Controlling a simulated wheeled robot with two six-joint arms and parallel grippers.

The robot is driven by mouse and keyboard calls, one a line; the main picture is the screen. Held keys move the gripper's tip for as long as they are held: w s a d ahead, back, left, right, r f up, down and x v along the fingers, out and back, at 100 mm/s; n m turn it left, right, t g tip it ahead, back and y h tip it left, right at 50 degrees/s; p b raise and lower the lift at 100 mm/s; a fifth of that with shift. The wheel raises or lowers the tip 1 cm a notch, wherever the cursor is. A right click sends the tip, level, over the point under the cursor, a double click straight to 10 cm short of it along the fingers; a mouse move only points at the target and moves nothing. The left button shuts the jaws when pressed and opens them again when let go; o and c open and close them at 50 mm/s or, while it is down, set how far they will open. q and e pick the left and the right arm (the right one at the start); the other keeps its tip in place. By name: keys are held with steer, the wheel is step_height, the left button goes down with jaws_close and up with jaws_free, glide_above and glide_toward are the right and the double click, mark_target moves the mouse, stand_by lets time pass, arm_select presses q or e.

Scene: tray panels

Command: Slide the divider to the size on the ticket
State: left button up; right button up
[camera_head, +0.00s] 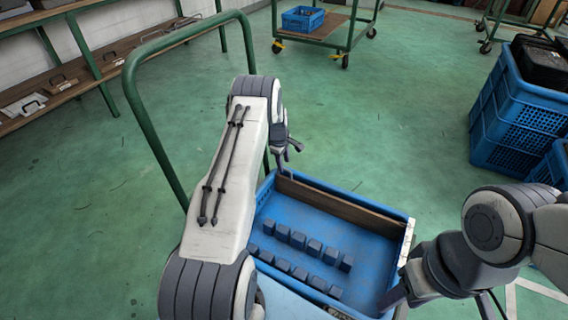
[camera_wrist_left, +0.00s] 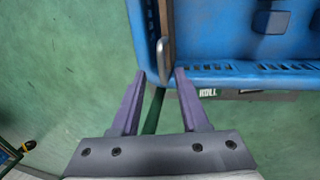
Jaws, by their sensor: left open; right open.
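A blue tray (camera_head: 376,277) holds a brown wooden divider (camera_head: 340,207), which stands along its far side. In the left wrist view the divider (camera_wrist_left: 153,22) is seen from above with a metal piece (camera_wrist_left: 166,52) at its end. My left gripper (camera_head: 291,147) is beyond the tray's far left corner; in its wrist view the left gripper (camera_wrist_left: 160,76) is open, with the metal piece's end between its fingertips, not clasped. My right gripper (camera_head: 392,298) is open at the tray's near right corner. A white strip (camera_head: 407,242) is on the tray's right rim; I cannot read a size on it.
Several dark blue blocks (camera_head: 298,240) stand in two rows in the tray. A green rail (camera_head: 155,130) rises at the left. Blue crates (camera_head: 515,115) are stacked at the right. A label reading "ROLL" (camera_wrist_left: 208,92) shows below the tray edge. Open green floor lies beyond.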

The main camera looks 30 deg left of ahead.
arm_select(q)
step_height(320, 180, up, 8)
steer(key=s+p, duration=0.1)
steer(key=p, duration=0.1)
steer(key=shift+s+p, duration=0.3)
